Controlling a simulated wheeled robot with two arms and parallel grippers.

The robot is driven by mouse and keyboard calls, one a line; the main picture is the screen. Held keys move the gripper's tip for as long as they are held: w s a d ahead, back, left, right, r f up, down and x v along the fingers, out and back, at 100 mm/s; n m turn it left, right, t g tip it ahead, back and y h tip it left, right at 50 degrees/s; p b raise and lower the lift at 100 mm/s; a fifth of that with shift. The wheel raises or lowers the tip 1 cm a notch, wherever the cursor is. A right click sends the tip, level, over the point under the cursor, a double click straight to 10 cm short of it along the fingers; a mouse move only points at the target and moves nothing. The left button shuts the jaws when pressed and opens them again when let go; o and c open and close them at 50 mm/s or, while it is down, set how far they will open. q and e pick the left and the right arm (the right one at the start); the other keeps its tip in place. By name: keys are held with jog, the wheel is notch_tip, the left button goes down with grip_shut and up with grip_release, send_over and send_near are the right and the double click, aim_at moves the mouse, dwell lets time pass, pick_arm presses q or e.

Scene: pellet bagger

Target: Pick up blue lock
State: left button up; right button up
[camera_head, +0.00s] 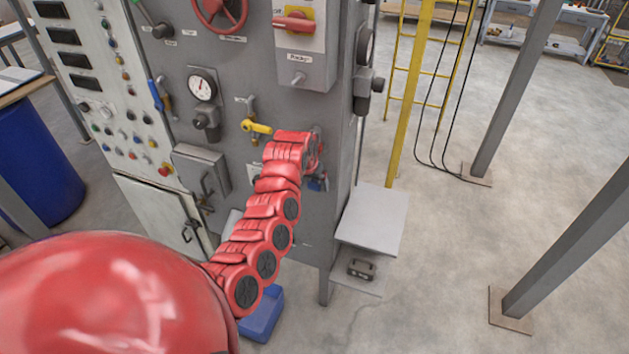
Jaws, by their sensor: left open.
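My left arm, red and segmented, reaches up to the front of the grey machine panel (255,60). My left gripper (317,165) is at its end, close to the panel's right edge. It is small and partly hidden behind the last red arm link, and it is open. A small blue thing (318,184), which looks like the blue lock, shows just below the gripper at the panel. Most of it is hidden, and I cannot tell whether the gripper touches it. My right gripper is not in view.
A yellow valve handle (257,127) sticks out left of the gripper, with a gauge (202,87) and a grey box (200,172) further left. A grey shelf (375,220) stands at the machine's right side. A blue bin (262,315) is below my arm. The floor at right is mostly clear.

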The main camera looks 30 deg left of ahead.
pick_arm(q)
grip_shut()
dwell(0.5)
jog(key=shift+w+b, duration=0.1)
jog(key=shift+b, duration=0.8)
jog(key=shift+d+r, duration=0.1)
jog(key=shift+r, duration=0.15)
jog(key=shift+s+d, duration=0.1)
jog(key=shift+s, duration=0.25)
jog(key=s+d+b, duration=0.1)
jog(key=s+d, duration=0.1)
jog(key=s, duration=0.6)
jog(key=s+d+b, duration=0.1)
jog(key=s, duration=0.8)
jog(key=shift+d, duration=0.4)
